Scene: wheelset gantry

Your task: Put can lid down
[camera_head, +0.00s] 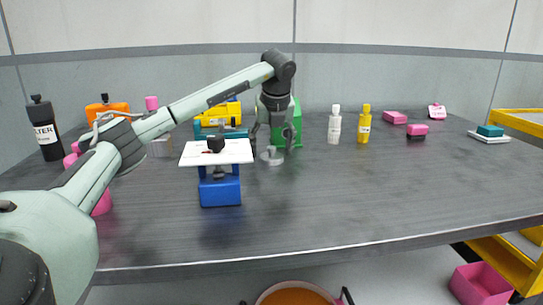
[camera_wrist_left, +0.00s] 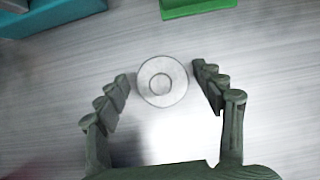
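The can lid (camera_head: 272,157), a small grey disc with a raised knob, lies on the dark table behind the middle. In the left wrist view it is a pale round disc (camera_wrist_left: 162,88) with a ring at its centre. My left gripper (camera_head: 272,143) points down over the lid. Its fingers (camera_wrist_left: 160,74) are spread, one on each side of the lid, with visible gaps, so it is open and holds nothing. My right gripper is not in view.
A blue stand (camera_head: 220,192) with a white plate (camera_head: 190,154) stands left of the lid. A green container (camera_head: 297,118) is close behind the gripper. White (camera_head: 334,128) and yellow (camera_head: 364,126) bottles stand to the right. The table's front right is clear.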

